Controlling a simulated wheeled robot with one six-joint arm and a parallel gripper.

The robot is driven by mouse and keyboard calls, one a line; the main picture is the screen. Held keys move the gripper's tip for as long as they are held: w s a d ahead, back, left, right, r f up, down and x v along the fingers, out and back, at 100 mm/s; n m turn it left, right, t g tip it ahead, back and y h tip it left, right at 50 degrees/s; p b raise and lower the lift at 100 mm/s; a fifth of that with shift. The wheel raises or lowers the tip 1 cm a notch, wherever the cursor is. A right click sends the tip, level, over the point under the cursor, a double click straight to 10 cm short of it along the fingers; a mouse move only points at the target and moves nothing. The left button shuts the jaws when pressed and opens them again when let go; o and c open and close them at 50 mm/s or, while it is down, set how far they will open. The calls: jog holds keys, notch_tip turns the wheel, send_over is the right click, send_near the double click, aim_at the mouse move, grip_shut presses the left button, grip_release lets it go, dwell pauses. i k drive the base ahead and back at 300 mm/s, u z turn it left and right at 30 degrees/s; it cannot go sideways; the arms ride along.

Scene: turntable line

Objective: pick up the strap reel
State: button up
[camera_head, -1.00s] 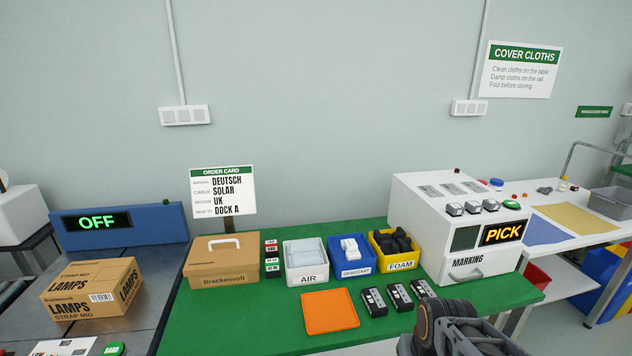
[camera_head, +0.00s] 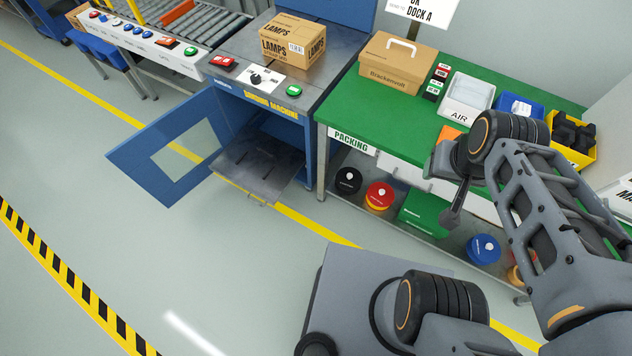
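Several round, reel-like items lie on the low shelf under the packing table: a black one (camera_head: 348,181), a red one (camera_head: 380,191) above a yellow one (camera_head: 377,207), and a blue one (camera_head: 483,249). An orange item at the right end is partly hidden by my arm. I cannot tell which one is the strap reel. The banding machine (camera_head: 272,104) stands to the left with its blue door (camera_head: 165,150) open and a grey metal plate (camera_head: 252,172) low in front. My gripper (camera_head: 453,212) hangs before the packing table's front edge; its fingers are unclear, and no held object shows.
The green packing table (camera_head: 390,128) carries a Brackenvolt box (camera_head: 390,78), a white AIR bin (camera_head: 462,108) and other bins. A LAMPS carton (camera_head: 292,40) sits on the machine. A green item (camera_head: 424,214) is on the shelf. The floor at left is clear.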

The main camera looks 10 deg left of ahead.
aim_at(379, 196)
jog(key=u, duration=0.45)
jog(key=k, duration=1.3)
jog(key=u, duration=0.05)
jog(key=i, duration=0.45)
jog(key=z, duration=0.05)
